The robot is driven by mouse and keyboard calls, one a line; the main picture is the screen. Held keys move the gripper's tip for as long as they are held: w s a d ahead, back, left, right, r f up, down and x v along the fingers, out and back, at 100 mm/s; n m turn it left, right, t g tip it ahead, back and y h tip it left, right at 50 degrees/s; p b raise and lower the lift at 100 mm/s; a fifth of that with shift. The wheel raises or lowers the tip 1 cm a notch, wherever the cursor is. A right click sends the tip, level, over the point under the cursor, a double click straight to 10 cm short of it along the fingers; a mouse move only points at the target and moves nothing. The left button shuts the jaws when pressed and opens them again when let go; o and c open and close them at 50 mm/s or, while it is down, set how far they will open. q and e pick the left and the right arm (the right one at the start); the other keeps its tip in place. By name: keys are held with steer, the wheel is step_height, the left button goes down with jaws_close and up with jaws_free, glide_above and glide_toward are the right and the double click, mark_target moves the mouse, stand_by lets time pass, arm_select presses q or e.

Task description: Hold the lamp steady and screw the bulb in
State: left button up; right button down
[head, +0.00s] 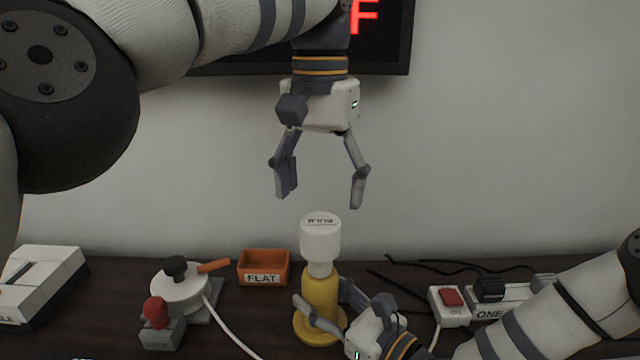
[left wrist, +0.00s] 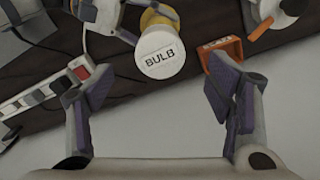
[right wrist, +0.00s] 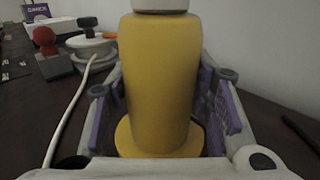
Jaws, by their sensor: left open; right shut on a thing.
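The yellow lamp (head: 318,295) stands upright on the dark table, with its round base on the surface. It fills the middle of the right wrist view (right wrist: 160,80). The white bulb (head: 320,243), labelled BULB on top, stands upright in the top of the lamp; how far it is seated I cannot tell. The bulb's top also shows in the left wrist view (left wrist: 160,53). My right gripper (head: 328,304) is shut on the lamp's yellow body, one finger on each side. My left gripper (head: 322,198) is open and empty, pointing down above the bulb and apart from it.
An orange box (head: 263,268) labelled FLAT stands left of the lamp. Further left are a white round device (head: 182,290) with a cable and a red-knobbed block (head: 159,325). A red switch (head: 451,299) and power strip (head: 505,302) lie right. A dark screen hangs on the wall behind.

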steer(key=c, duration=0.7)
jaws_free()
steer(key=v, duration=1.2)
steer(key=shift+r, duration=0.1)
steer(key=shift+s, duration=0.1)
